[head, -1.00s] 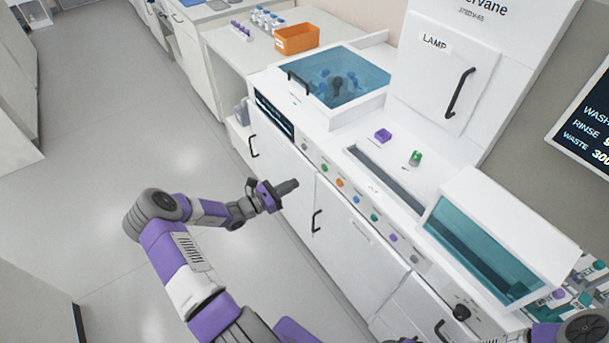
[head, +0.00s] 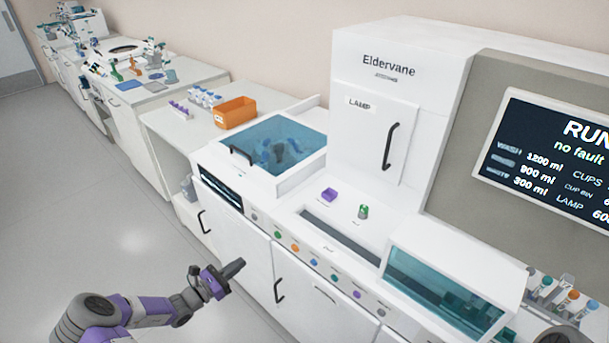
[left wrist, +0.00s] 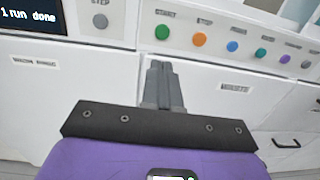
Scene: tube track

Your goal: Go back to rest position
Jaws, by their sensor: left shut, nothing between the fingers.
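My left gripper (head: 232,268) is shut and empty in the head view, held in the air in front of the white machine's lower doors. It also shows in the left wrist view (left wrist: 162,70), its dark fingers together and pointing at the machine's front, below the row of coloured buttons. The white Eldervane machine (head: 395,92) fills the middle and right of the head view. My right gripper does not show in either view.
The machine has a blue-lidded bay (head: 270,143), a lamp door (head: 375,140) and a screen (head: 550,150) reading RUN, no fault. An orange bin (head: 235,112) stands on the bench at the back left. The floor (head: 110,210) on the left is clear.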

